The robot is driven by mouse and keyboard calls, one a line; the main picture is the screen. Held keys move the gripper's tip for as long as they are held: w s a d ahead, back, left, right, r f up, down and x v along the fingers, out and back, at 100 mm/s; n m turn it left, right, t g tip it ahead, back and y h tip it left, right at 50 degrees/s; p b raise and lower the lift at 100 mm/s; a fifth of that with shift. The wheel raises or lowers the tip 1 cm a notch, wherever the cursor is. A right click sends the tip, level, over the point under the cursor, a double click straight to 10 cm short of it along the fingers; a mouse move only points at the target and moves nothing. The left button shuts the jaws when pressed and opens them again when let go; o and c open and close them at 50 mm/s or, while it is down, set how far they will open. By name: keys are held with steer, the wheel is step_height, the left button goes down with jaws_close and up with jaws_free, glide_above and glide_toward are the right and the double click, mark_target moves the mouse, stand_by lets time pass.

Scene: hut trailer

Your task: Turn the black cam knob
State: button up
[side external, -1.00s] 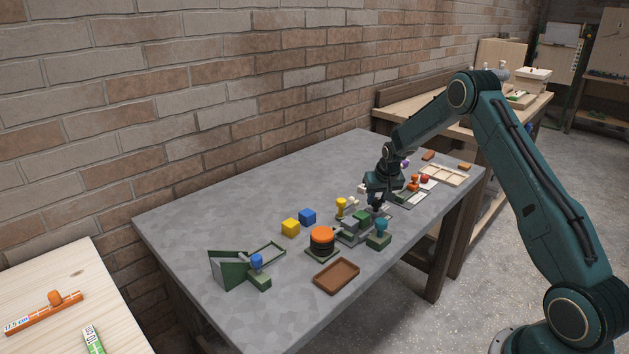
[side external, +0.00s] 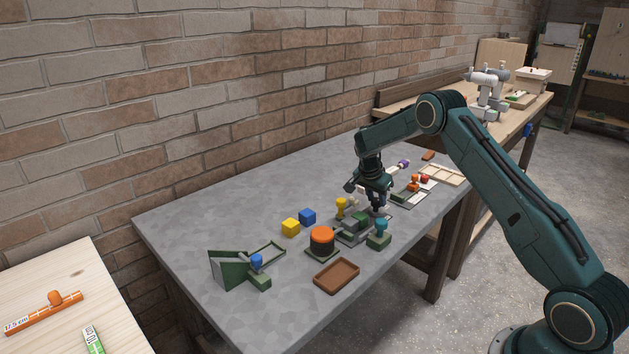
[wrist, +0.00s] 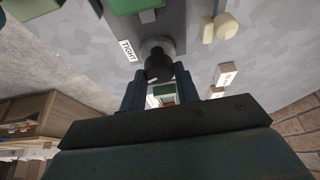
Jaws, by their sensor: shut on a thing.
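The black cam knob (wrist: 157,62) shows in the wrist view between my two fingertips, on a round grey base. My gripper (wrist: 160,74) is shut on the knob, one finger on each side. A white label reading TIGHT (wrist: 127,50) lies to the left of the knob, and another small label (wrist: 228,75) lies to its right. In the side view my gripper (side external: 378,207) points down at the grey fixture (side external: 352,235) on the table, and the knob is mostly hidden by the fingers.
Close by stand a yellow knob (side external: 341,205), a teal knob (side external: 381,227) on a green block, and a green block (side external: 360,217).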

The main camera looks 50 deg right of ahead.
steer(key=shift+w+m+g, duration=0.1)
steer(key=shift+m+g, duration=0.5)
steer(key=shift+m, duration=1.1)
steer(key=o, duration=1)
steer(key=shift+r, duration=0.1)
steer(key=shift+v, duration=6.85)
steer(key=shift+d+r, duration=0.1)
